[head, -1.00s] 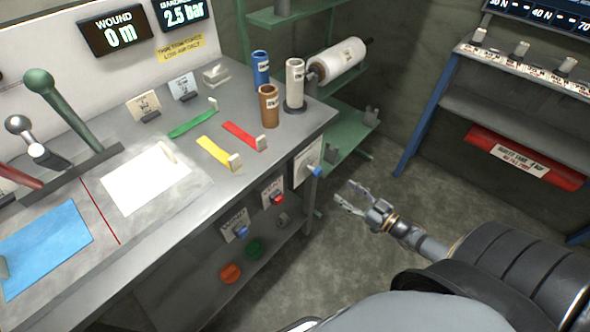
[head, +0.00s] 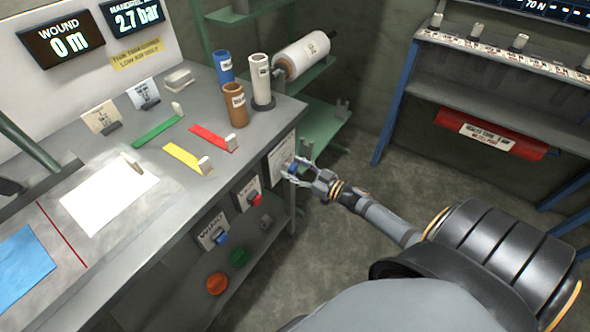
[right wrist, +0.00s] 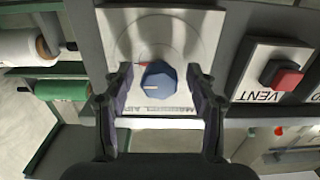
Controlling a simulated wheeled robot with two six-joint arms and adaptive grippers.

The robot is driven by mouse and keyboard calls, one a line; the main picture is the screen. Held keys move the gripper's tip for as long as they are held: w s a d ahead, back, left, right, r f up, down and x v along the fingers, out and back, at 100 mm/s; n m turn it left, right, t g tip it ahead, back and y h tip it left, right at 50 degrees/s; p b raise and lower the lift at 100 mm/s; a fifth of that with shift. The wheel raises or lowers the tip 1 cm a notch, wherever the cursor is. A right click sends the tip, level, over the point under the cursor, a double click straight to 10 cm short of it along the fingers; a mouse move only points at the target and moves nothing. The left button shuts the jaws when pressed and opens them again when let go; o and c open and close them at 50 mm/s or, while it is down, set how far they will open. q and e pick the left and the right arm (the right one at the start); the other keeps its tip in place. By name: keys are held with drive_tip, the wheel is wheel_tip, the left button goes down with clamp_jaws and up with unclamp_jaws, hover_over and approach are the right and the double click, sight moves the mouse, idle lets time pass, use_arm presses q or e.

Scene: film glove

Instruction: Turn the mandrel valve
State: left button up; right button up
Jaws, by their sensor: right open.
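The mandrel valve is a blue faceted knob (right wrist: 159,82) on a pale plate (right wrist: 193,30) at the bench's end; a short light mark shows on the knob. In the head view the knob (head: 291,170) is partly hidden by my right gripper (head: 300,172). In the right wrist view my right gripper (right wrist: 160,88) is open, with one finger on each side of the knob. Gaps show between fingers and knob there. The display (head: 133,13) above the bench reads 2.7 bar. My left gripper is not in view.
A red VENT knob (right wrist: 283,78) sits beside the valve plate. Rolls stand on the bench corner. A green shelf (head: 318,125) is behind; the floor at right is open.

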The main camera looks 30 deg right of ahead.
drive_tip(key=c, duration=1.2)
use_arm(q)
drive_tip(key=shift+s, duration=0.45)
use_arm(e)
drive_tip(key=shift+n, duration=0.4)
drive_tip(key=n, duration=0.3)
drive_tip(key=shift+n+p, duration=0.4)
drive_tip(key=n, duration=0.4)
drive_tip(key=shift+n, duration=0.3)
drive_tip(key=n, duration=0.4)
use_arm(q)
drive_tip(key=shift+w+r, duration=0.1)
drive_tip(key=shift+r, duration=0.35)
use_arm(e)
drive_tip(key=n, duration=0.4)
drive_tip(key=shift+n, duration=0.6)
